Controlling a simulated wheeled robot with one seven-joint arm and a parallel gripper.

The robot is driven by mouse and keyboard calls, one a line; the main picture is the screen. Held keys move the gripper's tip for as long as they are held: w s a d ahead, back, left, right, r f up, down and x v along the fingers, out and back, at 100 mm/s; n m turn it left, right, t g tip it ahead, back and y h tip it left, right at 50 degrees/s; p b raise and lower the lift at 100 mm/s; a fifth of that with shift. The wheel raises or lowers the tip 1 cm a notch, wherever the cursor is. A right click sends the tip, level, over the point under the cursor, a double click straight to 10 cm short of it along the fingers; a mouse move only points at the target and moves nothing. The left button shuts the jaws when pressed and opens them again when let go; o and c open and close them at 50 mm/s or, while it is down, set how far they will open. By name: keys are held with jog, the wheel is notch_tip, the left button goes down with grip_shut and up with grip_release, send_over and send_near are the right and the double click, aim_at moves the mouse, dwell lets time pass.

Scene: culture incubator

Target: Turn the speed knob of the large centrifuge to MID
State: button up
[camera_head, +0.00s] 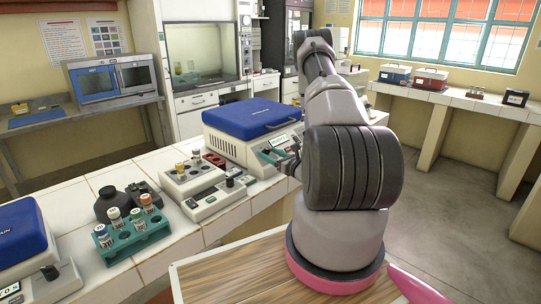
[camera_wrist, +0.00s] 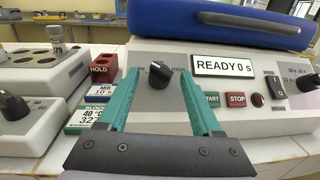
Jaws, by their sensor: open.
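The large centrifuge (camera_head: 250,150) has a blue lid (camera_head: 250,117), shut, and a cream body; it stands on the tiled bench at the middle. In the wrist view its front panel carries a black knob (camera_wrist: 158,76) with a pale mark near its top, pointing roughly up. The lettering above it is partly hidden, so I cannot read the setting. A display (camera_wrist: 223,66) reads READY 0 s. My gripper (camera_wrist: 158,82) has teal fingers, open, one on each side of the knob; I cannot tell whether they touch it. In the head view my arm hides much of the panel.
Green START (camera_wrist: 211,99) and red STOP (camera_wrist: 237,99) buttons, a switch (camera_wrist: 276,85) and another knob (camera_wrist: 308,83) sit right of my fingers. A red HOLD block (camera_wrist: 103,69) and a heater block device (camera_head: 192,175) are left. A teal tube rack (camera_head: 133,237) stands nearer.

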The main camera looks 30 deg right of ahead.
grip_shut()
jog(key=shift+a+m+h, duration=0.1)
jog(key=shift+m+h, duration=0.3)
jog(key=shift+m, duration=0.1)
jog(key=m+h, duration=0.2)
jog(key=shift+s+a+m, duration=0.1)
jog(key=shift+a+m, duration=0.1)
jog(key=shift+m, duration=0.1)
jog(key=m+h, duration=0.2)
jog(key=m, duration=0.1)
jog(key=m+h, duration=0.1)
jog(key=h, duration=0.1)
jog(key=shift+a+r+m+g, duration=0.15)
jog(key=shift+a+m+g, duration=0.15)
jog(key=shift+g, duration=0.1)
jog(key=m+g+h, duration=0.1)
jog(key=m, duration=0.1)
jog(key=m+g+h, duration=0.1)
jog(key=m, duration=0.1)
jog(key=m+g+h, duration=0.1)
jog(key=m+h, duration=0.1)
jog(key=shift+w+a+r+m, duration=0.2)
jog(key=shift+a+m, duration=0.1)
jog(key=shift+g, duration=0.3)
grip_release()
jog(key=shift+h, duration=0.3)
